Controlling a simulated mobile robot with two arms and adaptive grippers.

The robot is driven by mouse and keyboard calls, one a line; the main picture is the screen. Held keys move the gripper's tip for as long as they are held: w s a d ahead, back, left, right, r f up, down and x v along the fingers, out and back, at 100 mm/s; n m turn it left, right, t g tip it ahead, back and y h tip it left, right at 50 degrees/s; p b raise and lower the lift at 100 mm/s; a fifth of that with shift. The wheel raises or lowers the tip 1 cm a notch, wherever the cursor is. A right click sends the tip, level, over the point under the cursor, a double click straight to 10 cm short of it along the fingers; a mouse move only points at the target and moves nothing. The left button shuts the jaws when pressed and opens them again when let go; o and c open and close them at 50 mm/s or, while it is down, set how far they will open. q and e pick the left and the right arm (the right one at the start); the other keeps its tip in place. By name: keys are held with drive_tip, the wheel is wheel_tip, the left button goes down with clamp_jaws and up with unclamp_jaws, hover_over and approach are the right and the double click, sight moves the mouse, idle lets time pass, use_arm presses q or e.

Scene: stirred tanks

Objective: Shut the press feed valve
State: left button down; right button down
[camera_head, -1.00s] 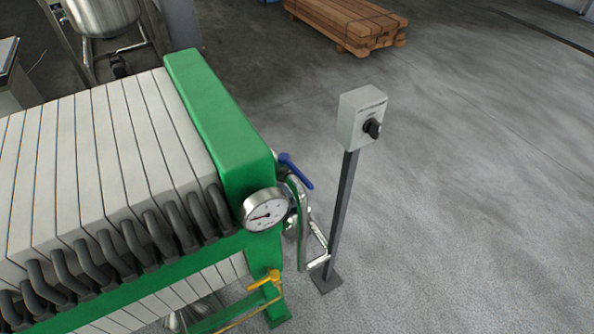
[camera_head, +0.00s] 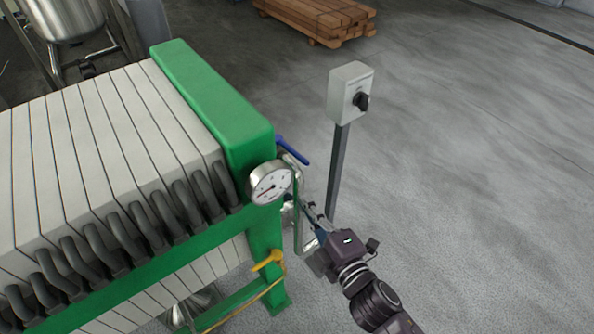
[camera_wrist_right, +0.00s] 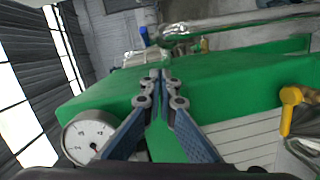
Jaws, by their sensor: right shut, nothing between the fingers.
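Two levers show on the green filter press (camera_head: 214,105): a blue valve handle (camera_head: 293,150) at its end near the metal piping, and a yellow handle (camera_head: 268,261) lower down. I cannot read a label that tells which is the feed valve. My right gripper (camera_head: 306,210) is shut and empty, below the blue handle and right of the gauge, apart from both handles. In the wrist view its fingertips (camera_wrist_right: 157,78) meet in front of the green end plate. The blue handle (camera_wrist_right: 145,36) lies beyond them and the yellow handle (camera_wrist_right: 288,108) to the right. My left gripper is out of view.
A round pressure gauge (camera_head: 270,184) sticks out from the press end beside the gripper. A grey switch box (camera_head: 350,91) stands on a post (camera_head: 337,172) behind it. A timber stack (camera_head: 318,18) lies far back. The floor to the right is clear.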

sight(293, 152)
drive_tip(key=shift+n+t, duration=0.3)
drive_tip(key=w+a, duration=0.1)
drive_tip(key=w, duration=0.2)
drive_tip(key=w+r+b, duration=0.1)
drive_tip(key=w, duration=0.3)
drive_tip(key=w+a+b, duration=0.1)
drive_tip(key=w, duration=0.2)
drive_tip(key=shift+w+a+r, duration=0.2)
drive_tip(key=shift+w+a, duration=0.1)
drive_tip(key=shift+a, duration=0.05)
drive_tip(key=shift+w+d, duration=0.25)
drive_tip(key=shift+d, duration=0.05)
